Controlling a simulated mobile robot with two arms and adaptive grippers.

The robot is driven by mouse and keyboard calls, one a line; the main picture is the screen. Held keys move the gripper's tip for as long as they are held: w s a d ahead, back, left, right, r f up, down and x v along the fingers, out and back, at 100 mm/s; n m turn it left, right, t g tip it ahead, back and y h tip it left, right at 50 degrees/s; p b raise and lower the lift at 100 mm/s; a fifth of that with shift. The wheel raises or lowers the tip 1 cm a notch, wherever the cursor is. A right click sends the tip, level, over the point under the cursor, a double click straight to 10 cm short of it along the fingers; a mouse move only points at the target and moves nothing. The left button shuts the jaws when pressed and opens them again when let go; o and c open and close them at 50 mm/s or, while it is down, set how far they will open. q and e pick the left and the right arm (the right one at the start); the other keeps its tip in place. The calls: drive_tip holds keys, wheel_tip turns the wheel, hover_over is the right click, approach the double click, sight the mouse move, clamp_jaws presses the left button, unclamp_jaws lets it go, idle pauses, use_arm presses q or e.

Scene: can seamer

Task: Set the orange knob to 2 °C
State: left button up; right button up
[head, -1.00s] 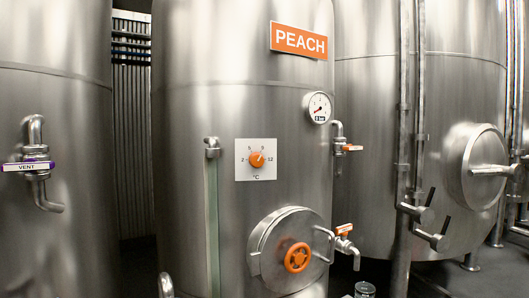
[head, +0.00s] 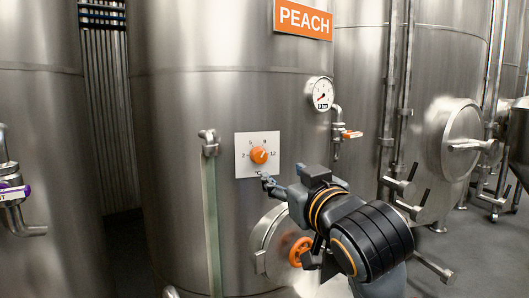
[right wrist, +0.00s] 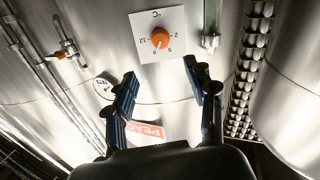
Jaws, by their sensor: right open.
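The orange knob (head: 259,155) sits on a white square dial plate (head: 243,168) on the front of the steel tank labelled PEACH. The plate is marked 2, 5, 9, 12 and °C. The knob's pointer mark leans up and right, around the 9 to 12 side, away from the 2 at left. My right gripper (head: 269,184) is open and empty, just below the plate and apart from the knob. In the right wrist view the knob (right wrist: 160,38) appears upside down, beyond and between the spread fingers (right wrist: 160,75). My left gripper is in neither current view.
A pressure gauge (head: 320,94) and an orange-handled valve (head: 347,134) are right of the dial. A sight tube (head: 212,220) runs down at its left. A round hatch with an orange handwheel (head: 299,252) lies below, partly behind my right arm.

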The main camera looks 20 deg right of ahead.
sight(261, 157)
drive_tip(key=w+p, duration=0.4)
drive_tip(key=w, duration=0.8)
drive_tip(key=shift+w+a+r, duration=0.1)
drive_tip(key=shift+w, duration=0.85)
drive_tip(key=c, duration=1.1)
